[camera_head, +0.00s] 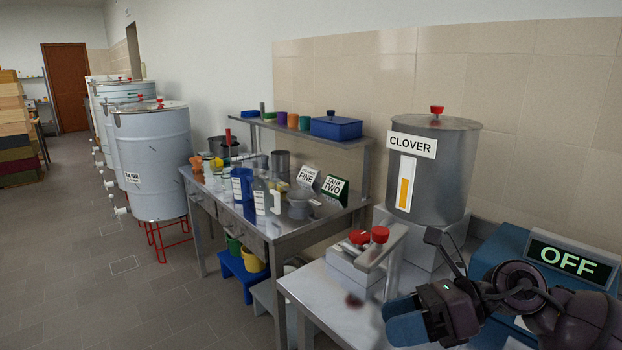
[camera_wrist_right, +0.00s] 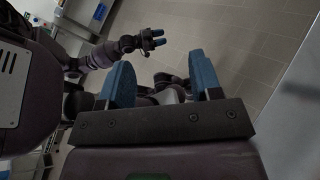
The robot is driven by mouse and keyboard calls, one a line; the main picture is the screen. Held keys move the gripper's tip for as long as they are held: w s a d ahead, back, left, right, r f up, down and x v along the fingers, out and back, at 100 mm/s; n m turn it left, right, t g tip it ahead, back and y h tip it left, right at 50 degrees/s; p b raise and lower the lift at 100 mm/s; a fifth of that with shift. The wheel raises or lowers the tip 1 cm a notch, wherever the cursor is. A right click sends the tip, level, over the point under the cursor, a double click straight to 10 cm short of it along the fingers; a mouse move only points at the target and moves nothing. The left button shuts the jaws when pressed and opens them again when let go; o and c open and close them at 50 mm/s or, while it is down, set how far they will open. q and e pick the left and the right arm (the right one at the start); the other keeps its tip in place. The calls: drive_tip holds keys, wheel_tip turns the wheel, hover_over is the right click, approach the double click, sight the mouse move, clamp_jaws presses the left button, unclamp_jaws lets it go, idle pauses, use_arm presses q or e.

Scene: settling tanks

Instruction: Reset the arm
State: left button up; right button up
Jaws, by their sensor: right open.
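My right gripper (camera_head: 405,318) is low at the right in the head view, above the front part of the near metal bench. Its blue fingers overlap from this side. In the right wrist view the two blue fingers of this gripper (camera_wrist_right: 162,80) stand apart with nothing held between them. My left gripper (camera_wrist_right: 155,38) shows small and far off in the right wrist view, over the grey floor. Its blue fingertips are too small to tell open from shut. It is not in the head view.
A steel tank labelled CLOVER (camera_head: 435,185) stands behind a grey block with red knobs (camera_head: 350,270). A blue box with an OFF display (camera_head: 563,258) is close beside my right arm. A crowded metal table (camera_head: 280,232) is further left. Floor (camera_head: 100,285) at left is open.

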wheel_tip(320, 180, up, 3)
drive_tip(key=w+d+m+t+y, duration=0.2)
drive_tip(key=d+m+t, duration=0.1)
drive_tip(key=m+t, duration=1.45)
drive_tip(key=s+d+f+m+h, duration=0.2)
drive_tip(key=d+f+m+h, duration=0.8)
drive_tip(key=m+h, duration=0.8)
drive_tip(key=s+d+f+m+g, duration=0.4)
drive_tip(key=s+f+m+g, duration=0.5)
drive_tip(key=f, duration=0.3)
drive_tip(key=s+a+f+m+g, duration=0.1)
drive_tip(key=s+f+m+g, duration=0.15)
drive_tip(key=s, duration=0.45)
drive_tip(key=s+a+f+m+g, duration=0.1)
drive_tip(key=s+f+g, duration=0.2)
drive_tip(key=s, duration=0.4)
drive_tip(key=w+f+t+y, duration=0.1)
drive_tip(key=w+f+t, duration=0.6)
drive_tip(key=f, duration=0.3)
drive_tip(key=shift+w+f+n+t+y, duration=0.2)
drive_tip(key=shift+f+n+t+y, duration=0.1)
drive_tip(key=shift+t, duration=0.3)
drive_tip(key=shift+d, duration=0.1)
